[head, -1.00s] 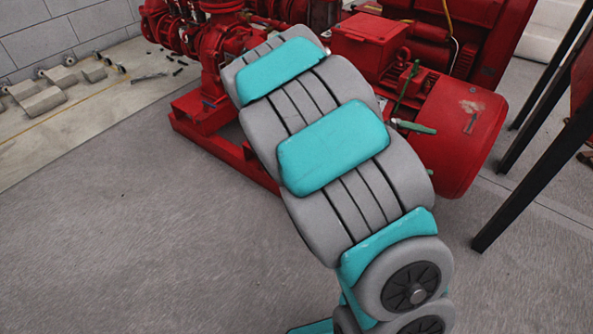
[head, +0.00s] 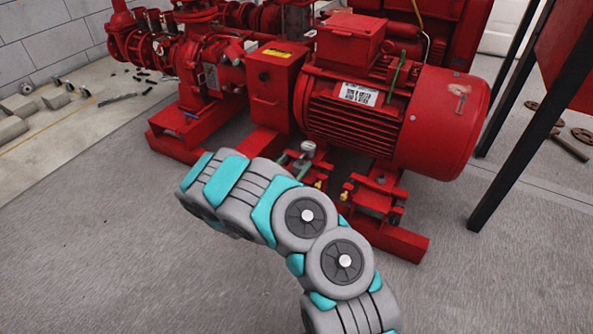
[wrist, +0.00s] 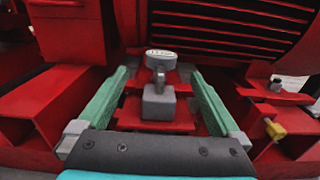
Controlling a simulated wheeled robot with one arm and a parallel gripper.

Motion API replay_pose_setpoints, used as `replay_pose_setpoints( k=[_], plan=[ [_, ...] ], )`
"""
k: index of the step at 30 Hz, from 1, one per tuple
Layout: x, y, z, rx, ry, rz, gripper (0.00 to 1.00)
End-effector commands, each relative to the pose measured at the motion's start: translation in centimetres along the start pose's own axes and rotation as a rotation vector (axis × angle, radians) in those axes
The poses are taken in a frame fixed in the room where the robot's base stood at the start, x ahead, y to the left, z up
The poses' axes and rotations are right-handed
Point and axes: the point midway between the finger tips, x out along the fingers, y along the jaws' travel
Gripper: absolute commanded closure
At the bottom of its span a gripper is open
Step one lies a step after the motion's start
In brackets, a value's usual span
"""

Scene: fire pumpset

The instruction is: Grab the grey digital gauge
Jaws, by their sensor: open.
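The grey digital gauge (wrist: 160,60) stands upright in the middle of the wrist view, with a pale oval display on top and a grey block-like body below. My gripper (wrist: 160,76) is open, with one green finger to the left of the gauge and one to the right. The gauge lies between the fingers in this view, and I see no contact. In the head view a small pale round top, likely the gauge (head: 308,148), shows low in front of the red motor. My arm covers much of the gripper there.
The red motor (head: 430,120) with its cooling ribs stands behind the gauge. Red frame parts lie on both sides, with a brass fitting (wrist: 275,130) at the right. A red panel on black legs (head: 515,130) stands at the right.

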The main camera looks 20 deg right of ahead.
Motion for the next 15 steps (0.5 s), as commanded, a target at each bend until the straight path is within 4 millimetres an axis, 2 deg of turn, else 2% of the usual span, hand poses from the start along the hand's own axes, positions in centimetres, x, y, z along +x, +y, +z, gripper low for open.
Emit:
replay_pose_setpoints(
  k=[11, 15],
  plan=[
    [3.5, -0.1, -0.4, -0.002, 0.003, 0.001, 0.0],
    [5.5, -0.4, -0.6, 0.002, 0.002, -0.001, 0.0]
  ],
)
